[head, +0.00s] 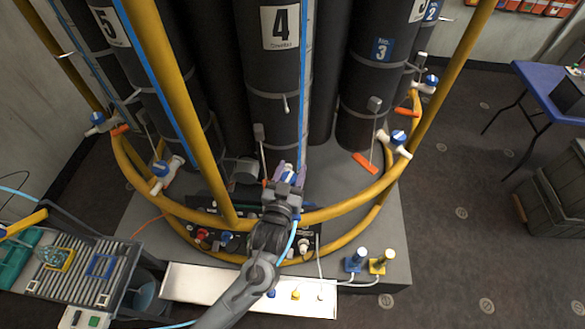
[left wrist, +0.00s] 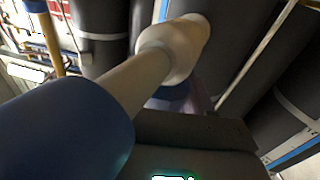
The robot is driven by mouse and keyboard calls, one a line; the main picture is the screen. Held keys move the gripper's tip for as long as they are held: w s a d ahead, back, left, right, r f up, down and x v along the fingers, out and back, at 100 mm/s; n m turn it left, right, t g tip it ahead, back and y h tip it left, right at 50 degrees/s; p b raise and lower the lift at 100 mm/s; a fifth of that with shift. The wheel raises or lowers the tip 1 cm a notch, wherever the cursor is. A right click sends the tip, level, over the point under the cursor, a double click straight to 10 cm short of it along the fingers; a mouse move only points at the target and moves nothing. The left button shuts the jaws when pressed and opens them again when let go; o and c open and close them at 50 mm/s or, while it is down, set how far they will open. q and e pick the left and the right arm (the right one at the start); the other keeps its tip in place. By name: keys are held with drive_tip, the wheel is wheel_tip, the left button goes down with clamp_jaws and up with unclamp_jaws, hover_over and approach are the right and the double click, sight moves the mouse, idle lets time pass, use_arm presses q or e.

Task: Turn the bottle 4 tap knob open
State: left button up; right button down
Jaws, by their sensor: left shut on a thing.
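Bottle 4 (head: 262,95) is a tall black cylinder with a white "4" label, at the top middle of the head view. My left gripper (head: 290,174) is at its foot, with purplish fingers closed around the blue tap knob (head: 289,179), which is mostly hidden. In the left wrist view the tap's pale body (left wrist: 150,75) runs diagonally, with a small blue part (left wrist: 170,104) beneath it beside the gripper's dark body. A large blue cylinder (left wrist: 65,130) fills the lower left there. The knob's turn angle cannot be told. My right gripper is in neither view.
Yellow rails (head: 340,210) curve around the bottles, close to my left arm. Other taps with blue knobs stand at left (head: 160,170) and right (head: 398,138). Blue (head: 356,261) and yellow (head: 380,262) fittings stand at the base's front right. A grey ribbed tray (head: 75,285) is at lower left.

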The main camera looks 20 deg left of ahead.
use_arm(q)
drive_tip(key=shift+r+n+y+p, duration=0.1)
drive_tip(key=shift+n+y+p, duration=0.2)
drive_tip(key=shift+n+y, duration=0.4)
drive_tip(key=shift+a+y, duration=0.1)
drive_tip(key=shift+y, duration=0.3)
drive_tip(key=o, duration=1)
drive_tip(key=shift+c, duration=0.2)
drive_tip(key=v, duration=1.1)
drive_tip(key=shift+w+a+r, duration=0.1)
drive_tip(key=shift+r, duration=0.05)
